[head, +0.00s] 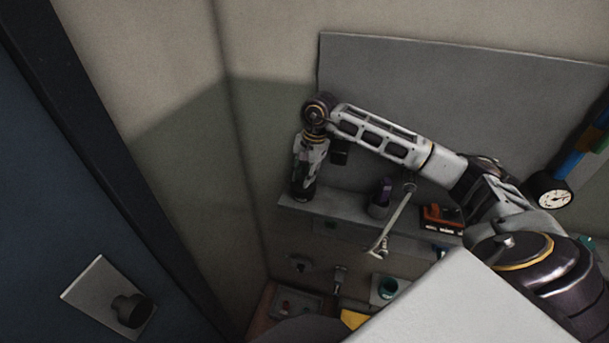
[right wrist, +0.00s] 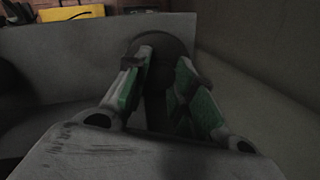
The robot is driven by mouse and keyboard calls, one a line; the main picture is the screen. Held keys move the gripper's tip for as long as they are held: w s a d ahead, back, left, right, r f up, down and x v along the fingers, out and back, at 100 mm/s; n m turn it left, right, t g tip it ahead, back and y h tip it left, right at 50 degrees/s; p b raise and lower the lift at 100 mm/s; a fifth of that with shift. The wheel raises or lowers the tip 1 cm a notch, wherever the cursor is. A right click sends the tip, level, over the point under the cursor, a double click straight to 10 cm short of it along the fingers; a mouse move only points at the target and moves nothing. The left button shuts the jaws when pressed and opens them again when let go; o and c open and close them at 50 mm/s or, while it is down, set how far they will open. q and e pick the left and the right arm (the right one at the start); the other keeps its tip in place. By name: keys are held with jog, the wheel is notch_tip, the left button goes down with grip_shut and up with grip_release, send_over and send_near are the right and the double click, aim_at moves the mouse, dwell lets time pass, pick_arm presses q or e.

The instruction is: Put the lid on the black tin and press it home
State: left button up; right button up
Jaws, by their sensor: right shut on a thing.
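My right gripper (head: 303,188) points down at the left end of the grey wall shelf (head: 340,208). In the right wrist view its green-padded fingers (right wrist: 160,95) are closed in on a dark thing (right wrist: 155,110) between them. A dark round shape (right wrist: 172,46) shows at and beyond the fingertips, over the shelf. I cannot tell whether these are the lid, the black tin or both, nor how a lid sits. In the head view the gripper hides this spot. My left gripper is not in view.
A purple bottle (head: 380,199) and an orange and black object (head: 442,217) stand along the shelf to the right. Below are a grey tray (head: 294,303), a green cup (head: 387,287) and a yellow object (head: 353,318). The side wall is close left of my gripper.

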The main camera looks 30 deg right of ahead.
jog(key=shift+s+f, duration=0.1)
jog(key=shift+f, duration=0.05)
jog(key=o, duration=1.4)
jog(key=shift+r, duration=0.25)
jog(key=shift+r+p, duration=1.6)
jog(key=shift+r, duration=1.75)
